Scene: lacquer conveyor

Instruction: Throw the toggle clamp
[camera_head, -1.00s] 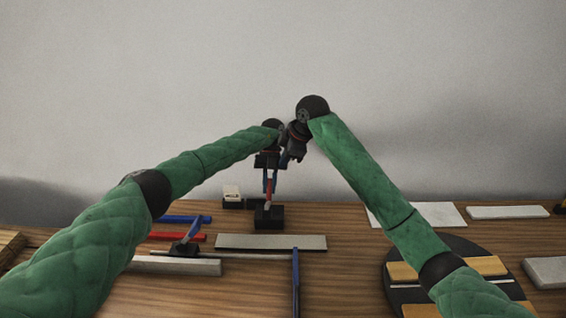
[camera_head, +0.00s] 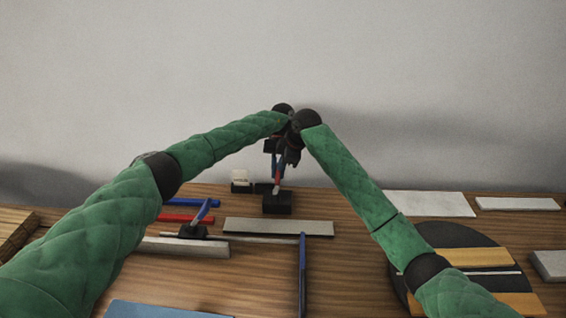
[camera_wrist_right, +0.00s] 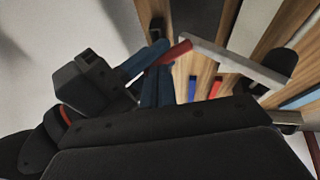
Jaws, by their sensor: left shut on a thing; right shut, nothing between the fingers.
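The toggle clamp's black base (camera_head: 277,203) stands on the wooden table in the middle of the head view. Its lever with a red handle (camera_head: 280,176) rises from the base, slightly tilted. In the right wrist view the red handle (camera_wrist_right: 172,53) continues into a grey metal bar (camera_wrist_right: 228,62). My left gripper (camera_head: 275,162) is shut on the upper part of the red handle; its blue fingers (camera_wrist_right: 143,62) show in the right wrist view. My right gripper (camera_wrist_right: 157,88) is shut and empty, close beside the left one; in the head view its fingers are largely hidden.
A flat strip (camera_head: 278,228) lies before the clamp. A dark round plate with wooden strips (camera_head: 455,238) is at right.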

